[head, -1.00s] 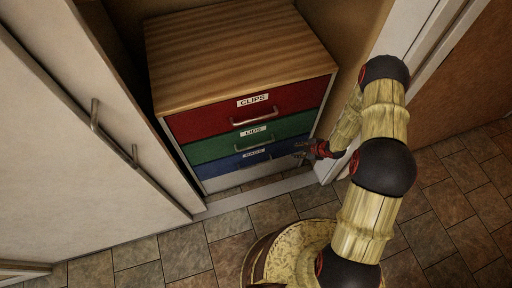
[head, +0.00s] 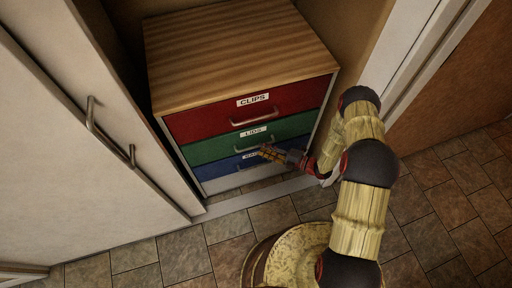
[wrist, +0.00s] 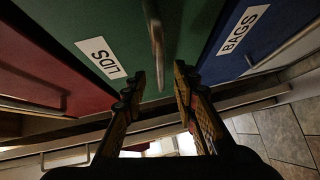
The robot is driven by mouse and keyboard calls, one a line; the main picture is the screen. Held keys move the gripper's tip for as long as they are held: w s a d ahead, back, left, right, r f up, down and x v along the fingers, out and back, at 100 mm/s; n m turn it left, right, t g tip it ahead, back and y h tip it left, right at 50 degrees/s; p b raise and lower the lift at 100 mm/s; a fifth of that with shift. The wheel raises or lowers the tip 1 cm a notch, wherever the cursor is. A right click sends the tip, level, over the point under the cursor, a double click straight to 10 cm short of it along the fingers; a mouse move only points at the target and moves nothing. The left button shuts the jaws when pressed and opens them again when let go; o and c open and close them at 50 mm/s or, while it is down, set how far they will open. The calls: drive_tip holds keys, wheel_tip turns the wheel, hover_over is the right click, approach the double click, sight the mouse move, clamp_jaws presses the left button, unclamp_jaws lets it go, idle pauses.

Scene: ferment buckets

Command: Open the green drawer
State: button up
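The green drawer (head: 210,149), labelled LIDS, is the middle one of three in a wood-topped cabinet and looks shut, flush with its neighbours. Its metal bar handle (wrist: 155,35) runs up the wrist view, and the near end shows between my fingertips. I cannot tell whether they touch it. My gripper (wrist: 160,79) is open and empty, its two fingers apart in front of the green face (wrist: 120,25). In the head view my gripper (head: 266,152) reaches in from the right at the lower right of the green drawer and partly covers the blue drawer's label.
The red CLIPS drawer (head: 200,122) is above and the blue BAGS drawer (head: 215,170) below, both shut. A white door (head: 60,130) with a bar handle stands left. A white frame (head: 400,60) stands right of the cabinet. Tiled floor (head: 180,250) lies in front.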

sight(256, 147)
drive_tip(key=shift+b+x, duration=0.5)
drive_tip(key=shift+x, duration=1.75)
clamp_jaws()
